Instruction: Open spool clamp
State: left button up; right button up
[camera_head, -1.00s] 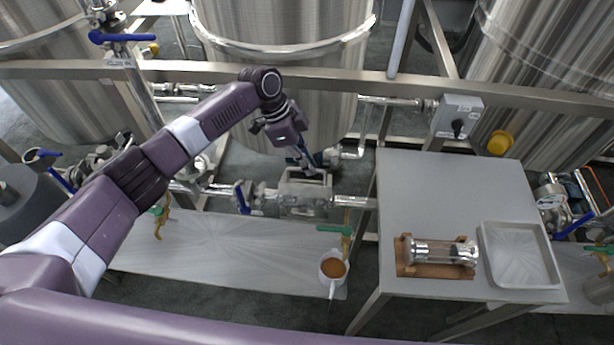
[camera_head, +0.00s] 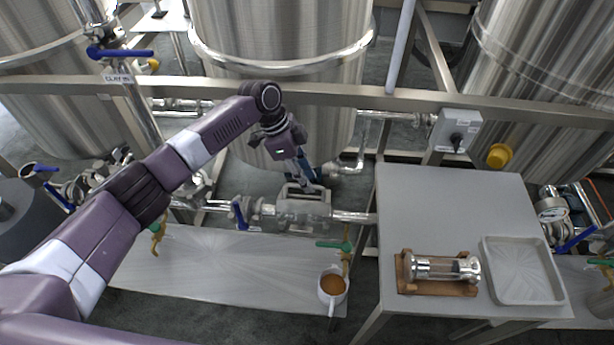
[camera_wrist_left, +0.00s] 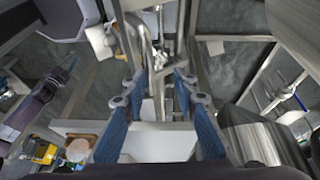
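A steel pipe runs below the middle tank. A boxy clear-and-metal fitting (camera_head: 303,207) sits in this pipe; I take it as the spool clamp's place, but the clamp's own parts are too small to make out. My left gripper (camera_head: 309,187) is at the top of this fitting, pointing down. In the left wrist view its blue fingers (camera_wrist_left: 157,95) are spread apart, with nothing clearly between them. A glass-and-metal spool (camera_head: 443,268) lies in a wooden cradle (camera_head: 438,289) on the grey table. A purple part with a blue tip in the left wrist view may be my right gripper (camera_wrist_left: 62,72).
The grey table (camera_head: 430,215) stands right of the fitting, with a shallow tray (camera_head: 522,271). A blue-handled valve (camera_head: 240,213) is left of the fitting. A frame rail (camera_head: 350,101) crosses behind.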

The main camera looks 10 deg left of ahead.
pick_arm(q)
jog(key=shift+r, duration=0.15)
jog(key=v, duration=1.2)
jog(key=shift+s+d, duration=0.1)
